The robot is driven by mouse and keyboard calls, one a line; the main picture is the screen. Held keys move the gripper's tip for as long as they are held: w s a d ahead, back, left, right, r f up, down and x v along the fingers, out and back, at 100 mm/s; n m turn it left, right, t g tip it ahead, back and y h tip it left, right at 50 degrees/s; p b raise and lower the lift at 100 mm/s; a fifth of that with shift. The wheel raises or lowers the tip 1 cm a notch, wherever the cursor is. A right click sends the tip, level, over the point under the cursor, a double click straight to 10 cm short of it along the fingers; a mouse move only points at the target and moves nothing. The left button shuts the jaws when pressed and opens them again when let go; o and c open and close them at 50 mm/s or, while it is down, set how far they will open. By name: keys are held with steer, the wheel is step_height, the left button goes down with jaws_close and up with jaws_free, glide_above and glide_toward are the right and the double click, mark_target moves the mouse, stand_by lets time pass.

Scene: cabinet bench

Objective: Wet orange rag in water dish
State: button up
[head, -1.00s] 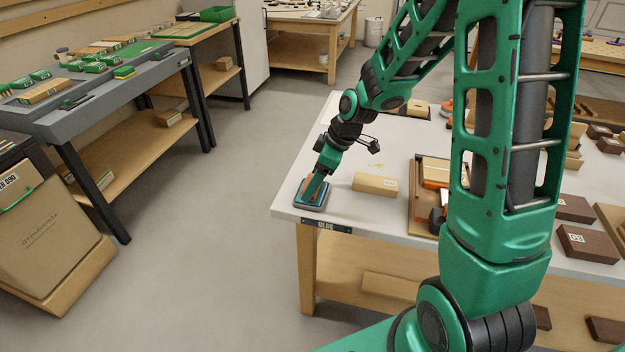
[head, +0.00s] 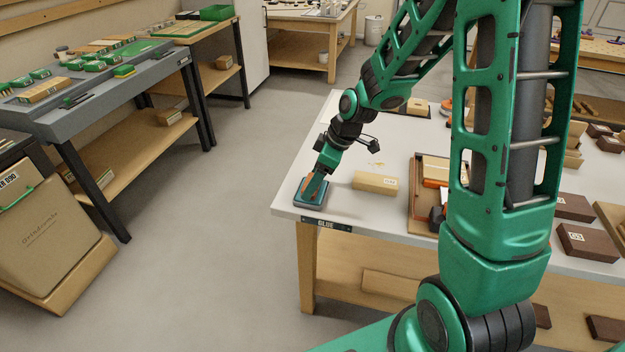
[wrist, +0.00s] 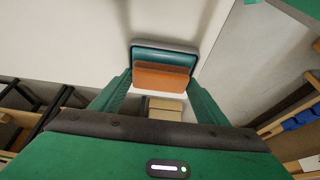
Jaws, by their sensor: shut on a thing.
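The water dish (head: 300,203) is a small shallow grey tray with teal inside, on the near left corner of the white table. It also shows in the wrist view (wrist: 187,48). My gripper (head: 314,186) points down over the dish. It is shut on the orange rag, a folded flat piece (wrist: 160,80) between the two green fingers in the wrist view. The rag's lower end is at or inside the dish; I cannot tell whether it touches the water.
A tan wooden block (head: 375,183) lies right of the dish. A wooden tray (head: 424,190) with several things stands farther right. The floor left of the table is clear.

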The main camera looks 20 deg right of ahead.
steer(key=shift+r, duration=3.5)
